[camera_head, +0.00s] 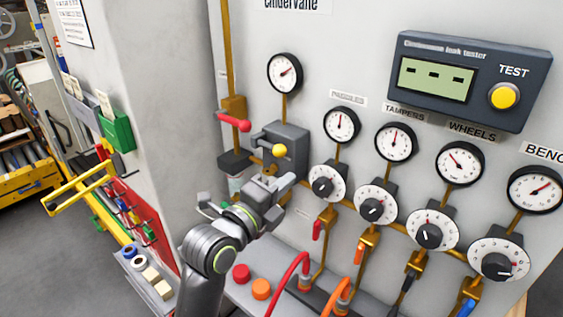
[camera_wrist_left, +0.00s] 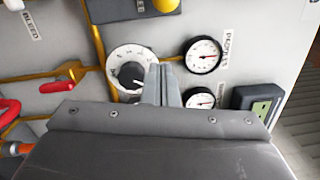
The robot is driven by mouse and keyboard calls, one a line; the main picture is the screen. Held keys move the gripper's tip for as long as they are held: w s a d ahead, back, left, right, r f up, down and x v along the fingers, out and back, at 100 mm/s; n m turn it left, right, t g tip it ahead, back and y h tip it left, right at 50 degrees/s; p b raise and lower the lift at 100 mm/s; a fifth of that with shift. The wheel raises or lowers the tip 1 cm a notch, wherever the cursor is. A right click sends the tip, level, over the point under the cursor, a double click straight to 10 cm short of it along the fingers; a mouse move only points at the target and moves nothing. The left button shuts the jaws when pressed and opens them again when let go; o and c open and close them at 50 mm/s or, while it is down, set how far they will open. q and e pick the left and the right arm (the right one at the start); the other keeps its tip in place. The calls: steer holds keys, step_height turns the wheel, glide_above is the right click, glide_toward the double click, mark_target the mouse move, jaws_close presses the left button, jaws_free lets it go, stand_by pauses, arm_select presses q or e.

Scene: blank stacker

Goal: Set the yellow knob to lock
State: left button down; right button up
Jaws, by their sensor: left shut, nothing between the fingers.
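The yellow knob (camera_head: 279,150) is a small ball on the front of a grey box (camera_head: 290,137) on the wall panel, below the leftmost gauge. A yellow part at the top edge of the left wrist view (camera_wrist_left: 166,5) looks like the same knob, partly cut off. My left gripper (camera_head: 286,182) is shut and empty, just below the knob and apart from it in the head view. Its fingers (camera_wrist_left: 164,75) overlap a white dial in the left wrist view. I cannot read any lock marking. My right gripper is not in view.
White dials with black knobs (camera_head: 326,183) and gauges (camera_head: 341,125) run to the right of my gripper. A red lever (camera_head: 233,122) is on its left. A leak tester with a yellow TEST button (camera_head: 504,96) is at upper right. Red and orange hoses (camera_head: 292,270) lie below.

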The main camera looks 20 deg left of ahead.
mark_target(269, 146)
arm_select(q)
steer(key=w+p, duration=0.1)
steer(key=w+a+p, duration=0.1)
steer(key=w, duration=0.1)
steer(key=w+a+r+p, duration=0.1)
steer(key=w, duration=0.1)
steer(key=shift+a, duration=0.25)
steer(key=shift+w, duration=0.1)
